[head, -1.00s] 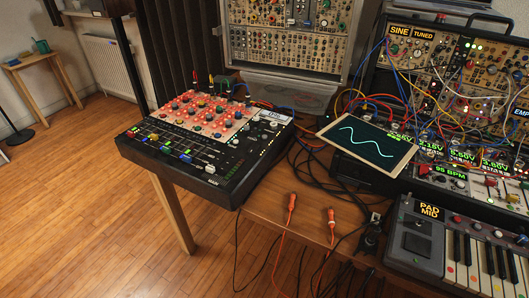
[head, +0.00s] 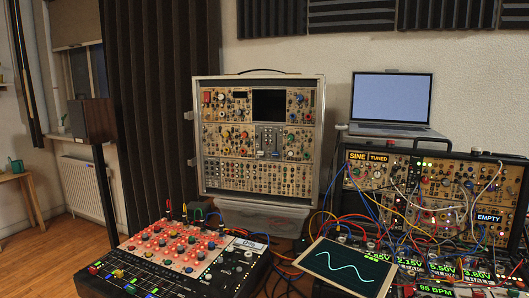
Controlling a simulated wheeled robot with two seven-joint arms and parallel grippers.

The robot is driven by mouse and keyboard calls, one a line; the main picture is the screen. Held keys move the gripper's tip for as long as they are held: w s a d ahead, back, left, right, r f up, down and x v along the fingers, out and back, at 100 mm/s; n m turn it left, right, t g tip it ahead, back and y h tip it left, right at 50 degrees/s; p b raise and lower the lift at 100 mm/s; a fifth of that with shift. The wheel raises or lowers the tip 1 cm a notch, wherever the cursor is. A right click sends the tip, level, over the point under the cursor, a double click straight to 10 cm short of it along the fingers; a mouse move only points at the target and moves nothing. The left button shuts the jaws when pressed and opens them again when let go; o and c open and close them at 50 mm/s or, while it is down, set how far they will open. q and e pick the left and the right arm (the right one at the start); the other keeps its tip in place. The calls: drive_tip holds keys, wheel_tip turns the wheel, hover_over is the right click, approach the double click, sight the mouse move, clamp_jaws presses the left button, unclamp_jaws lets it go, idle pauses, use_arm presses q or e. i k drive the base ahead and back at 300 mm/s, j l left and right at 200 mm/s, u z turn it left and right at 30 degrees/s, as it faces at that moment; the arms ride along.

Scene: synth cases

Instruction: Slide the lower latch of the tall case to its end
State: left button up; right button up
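The tall case (head: 258,138) stands upright at the back of the table in the head view, with a silver frame, a black handle on top and rows of tan modules. It rests on or just behind a pale clear box (head: 262,217). Neither of my grippers is in view.
A mixer (head: 180,262) with red panel and cables fills the front left. A tablet (head: 345,266) with a wave lies front centre. A second patched case (head: 430,200) and a laptop (head: 391,100) stand right. Many loose cables lie between them.

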sight(193, 162)
drive_tip(key=i+j+z, duration=0.35)
drive_tip(key=j, duration=1.05)
drive_tip(key=j+z, duration=0.4)
drive_tip(key=j, duration=1)
drive_tip(key=k+j+z, duration=0.1)
drive_tip(key=j+z, duration=0.25)
drive_tip(key=j, duration=1.1)
